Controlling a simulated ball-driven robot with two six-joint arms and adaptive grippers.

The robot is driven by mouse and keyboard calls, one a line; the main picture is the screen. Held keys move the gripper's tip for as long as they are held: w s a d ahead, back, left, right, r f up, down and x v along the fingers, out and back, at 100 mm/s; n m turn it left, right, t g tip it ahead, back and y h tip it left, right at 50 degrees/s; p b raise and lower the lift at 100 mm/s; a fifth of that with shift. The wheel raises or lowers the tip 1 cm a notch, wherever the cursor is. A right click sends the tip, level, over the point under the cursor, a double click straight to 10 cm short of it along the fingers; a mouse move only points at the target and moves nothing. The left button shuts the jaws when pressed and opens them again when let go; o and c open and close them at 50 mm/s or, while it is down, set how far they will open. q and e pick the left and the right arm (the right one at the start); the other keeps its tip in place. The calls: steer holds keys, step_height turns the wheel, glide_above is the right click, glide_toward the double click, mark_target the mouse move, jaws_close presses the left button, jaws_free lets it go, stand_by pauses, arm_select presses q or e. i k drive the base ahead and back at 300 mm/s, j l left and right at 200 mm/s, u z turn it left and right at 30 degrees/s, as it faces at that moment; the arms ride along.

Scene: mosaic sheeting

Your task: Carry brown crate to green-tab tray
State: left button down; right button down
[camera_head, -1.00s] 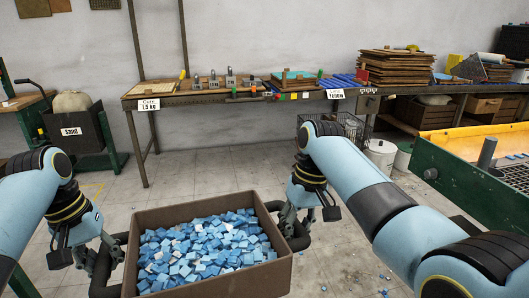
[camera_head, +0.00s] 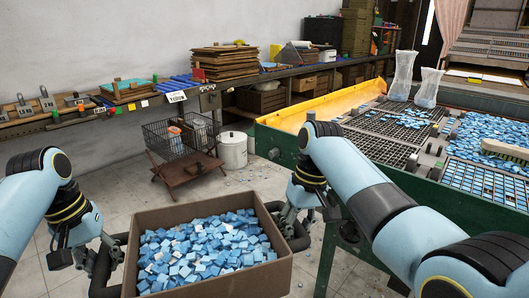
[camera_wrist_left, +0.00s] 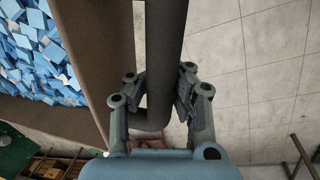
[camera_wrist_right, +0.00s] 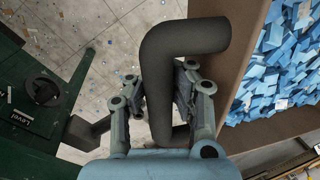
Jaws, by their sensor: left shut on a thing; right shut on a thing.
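The brown crate (camera_head: 213,283) is full of small blue tiles and hangs level in front of me at the bottom of the head view. Dark tube handles stick out from its two sides. My left gripper (camera_head: 100,250) is shut on the crate's left handle, which also shows between its fingers in the left wrist view (camera_wrist_left: 165,60). My right gripper (camera_head: 290,222) is shut on the right handle, also seen in the right wrist view (camera_wrist_right: 165,90). I cannot make out a green-tab tray for certain; small colored tabs show along the long bench.
A long bench (camera_head: 130,106) with brown board stacks (camera_head: 222,63) runs along the wall. A wire cart (camera_head: 182,140) and white bucket (camera_head: 233,150) stand below it. A green machine table (camera_head: 285,150) with blue tiles fills the right. Bare floor lies ahead of the crate.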

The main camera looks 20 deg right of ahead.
mark_target(505, 197)
steer(key=j+z, duration=0.1)
steer(key=z, duration=0.3)
steer(key=j+z, duration=0.1)
steer(key=z, duration=0.35)
steer(key=j+z, duration=0.15)
steer(key=z, duration=0.25)
steer(key=j+z, duration=0.1)
steer(key=z, duration=0.3)
steer(key=k+z, duration=0.1)
steer(key=z, duration=0.35)
